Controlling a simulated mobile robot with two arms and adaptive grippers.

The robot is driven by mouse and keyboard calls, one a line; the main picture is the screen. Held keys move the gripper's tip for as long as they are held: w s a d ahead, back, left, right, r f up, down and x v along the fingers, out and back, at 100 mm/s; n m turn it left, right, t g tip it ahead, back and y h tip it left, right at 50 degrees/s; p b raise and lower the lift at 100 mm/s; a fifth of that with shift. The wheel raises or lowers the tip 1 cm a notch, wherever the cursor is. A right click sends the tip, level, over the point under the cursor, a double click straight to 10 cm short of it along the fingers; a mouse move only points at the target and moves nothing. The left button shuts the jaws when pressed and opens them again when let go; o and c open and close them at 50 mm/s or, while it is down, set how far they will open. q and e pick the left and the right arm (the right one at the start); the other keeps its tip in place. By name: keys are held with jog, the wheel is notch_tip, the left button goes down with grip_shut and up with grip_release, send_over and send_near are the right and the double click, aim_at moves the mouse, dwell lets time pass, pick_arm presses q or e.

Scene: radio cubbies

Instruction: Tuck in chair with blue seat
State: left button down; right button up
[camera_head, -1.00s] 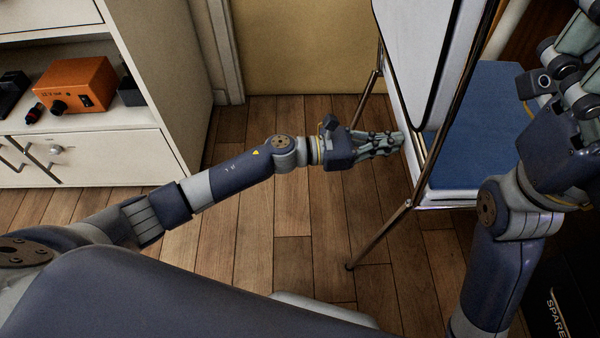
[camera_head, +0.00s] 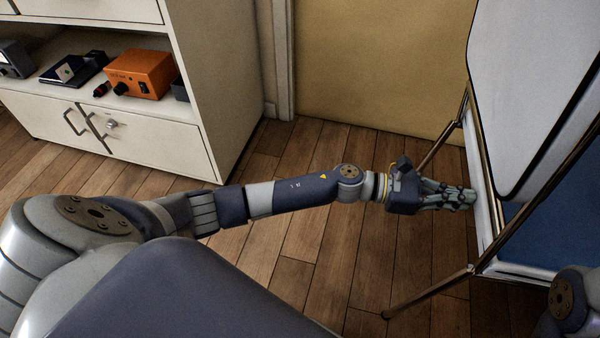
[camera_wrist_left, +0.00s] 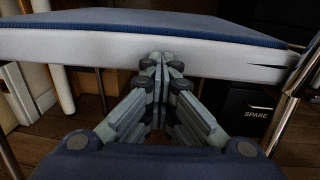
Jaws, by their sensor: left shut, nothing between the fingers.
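The chair has a blue seat (camera_head: 555,226), a white backrest (camera_head: 530,85) and thin metal legs. It stands at the right of the head view, partly cut off by the picture edge. My left gripper (camera_head: 472,197) is shut and empty, with its fingertips at the white side edge of the seat. In the left wrist view the closed fingertips (camera_wrist_left: 162,65) meet the white rim (camera_wrist_left: 80,46) below the blue seat top (camera_wrist_left: 150,22); they seem to touch it. My right gripper is out of view; only a piece of that arm shows at the lower right.
A white cabinet (camera_head: 225,90) stands at the left, with an orange box (camera_head: 142,74) and dark devices on its shelf. A yellowish panel (camera_head: 370,65) is behind. Wooden floor (camera_head: 300,250) is clear between cabinet and chair. A dark "SPARE" box (camera_wrist_left: 250,112) is beyond the chair.

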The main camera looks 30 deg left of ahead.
pick_arm(q)
jog(key=shift+w+d, duration=0.15)
jog(key=shift+d, duration=0.3)
jog(key=shift+a, duration=0.1)
jog(key=b+v, duration=0.1)
jog(key=v, duration=0.9)
